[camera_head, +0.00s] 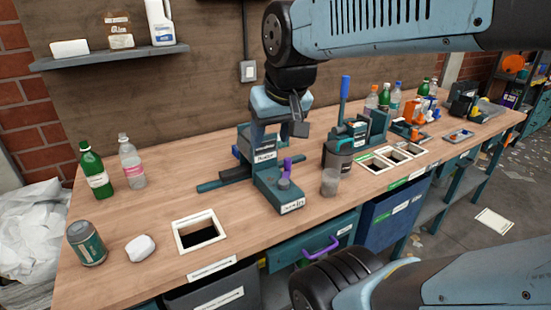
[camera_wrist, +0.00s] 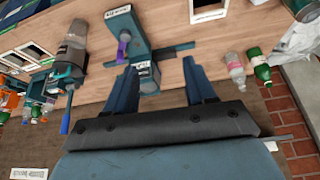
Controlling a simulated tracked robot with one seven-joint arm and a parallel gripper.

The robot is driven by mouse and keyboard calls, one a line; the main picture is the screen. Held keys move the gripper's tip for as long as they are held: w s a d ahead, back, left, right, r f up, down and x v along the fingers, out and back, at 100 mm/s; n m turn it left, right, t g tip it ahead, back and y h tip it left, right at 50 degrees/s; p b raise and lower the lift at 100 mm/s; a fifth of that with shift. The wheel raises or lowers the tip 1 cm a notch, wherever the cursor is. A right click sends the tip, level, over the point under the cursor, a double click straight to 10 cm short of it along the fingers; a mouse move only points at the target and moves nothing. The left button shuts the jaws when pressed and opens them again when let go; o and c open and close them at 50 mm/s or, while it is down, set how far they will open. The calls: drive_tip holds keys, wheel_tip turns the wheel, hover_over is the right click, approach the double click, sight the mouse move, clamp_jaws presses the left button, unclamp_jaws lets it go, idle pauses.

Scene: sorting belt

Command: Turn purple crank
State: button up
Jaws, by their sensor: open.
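The purple crank (camera_head: 287,167) stands up from the front block of a dark teal machine (camera_head: 278,193) on the workbench. It also shows in the wrist view (camera_wrist: 124,46), beyond and slightly left of the left finger's tip. My gripper (camera_head: 279,132) is above the rear part of this machine, behind the crank in the head view. In the wrist view my gripper (camera_wrist: 159,65) has its two fingers spread with nothing between them but the machine and bench below. The crank is apart from the fingers.
A framed bench opening (camera_head: 199,215), white lump (camera_head: 140,247), can (camera_head: 87,243) and bottles (camera_head: 97,172) are left. A purple drawer handle (camera_head: 320,250) is below the bench edge.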

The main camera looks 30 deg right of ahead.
drive_tip(key=w+d+m+g, duration=0.2)
drive_tip(key=w+d, duration=0.2)
drive_tip(key=w, duration=0.4)
drive_tip(key=m+g, duration=0.3)
drive_tip(key=m, duration=0.1)
hover_over(288, 158)
wheel_tip(288, 158, down, 12)
wheel_tip(288, 158, down, 13)
drive_tip(key=shift+a, duration=0.1)
drive_tip(key=shift+c, duration=0.2)
clamp_jaws()
drive_tip(key=shift+d, duration=0.3)
drive_tip(key=shift+a, duration=0.2)
drive_tip(key=shift+s, duration=0.15)
